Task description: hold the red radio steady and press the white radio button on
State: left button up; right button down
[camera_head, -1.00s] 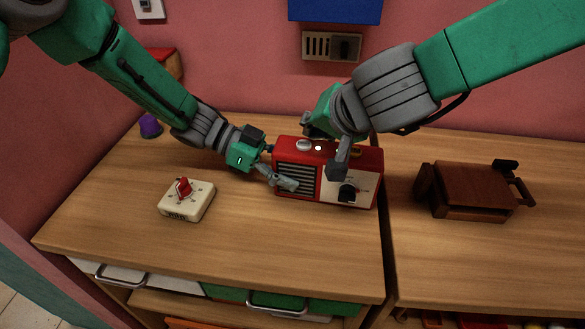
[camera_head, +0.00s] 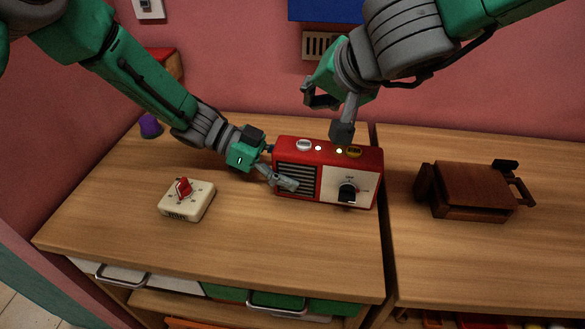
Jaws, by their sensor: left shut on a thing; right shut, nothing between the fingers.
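The red radio (camera_head: 327,190) stands upright on the wooden top, with a dark speaker grille and a cream panel with a black dial (camera_head: 348,192). On its top are a whitish round button (camera_head: 304,145), a small white dot (camera_head: 318,148), a small yellowish dot and a yellow button (camera_head: 353,151). My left gripper (camera_head: 277,172) is shut on the radio's left end. My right gripper (camera_head: 342,133) is shut and empty, its tip just above the back of the radio's top, right of the whitish button. I cannot tell whether it touches.
A cream box with a red dial (camera_head: 186,198) sits at the front left. A brown wooden box with a handle (camera_head: 468,190) is at the right, beyond a seam. A purple cup (camera_head: 150,126) stands at the back left. The front middle of the top is clear.

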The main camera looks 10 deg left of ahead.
pick_arm(q)
jog(key=shift+f, duration=0.1)
jog(key=o, duration=1.8)
jog(key=shift+w, duration=0.1)
jog(key=shift+c, duration=0.2)
jog(key=shift+a, duration=0.1)
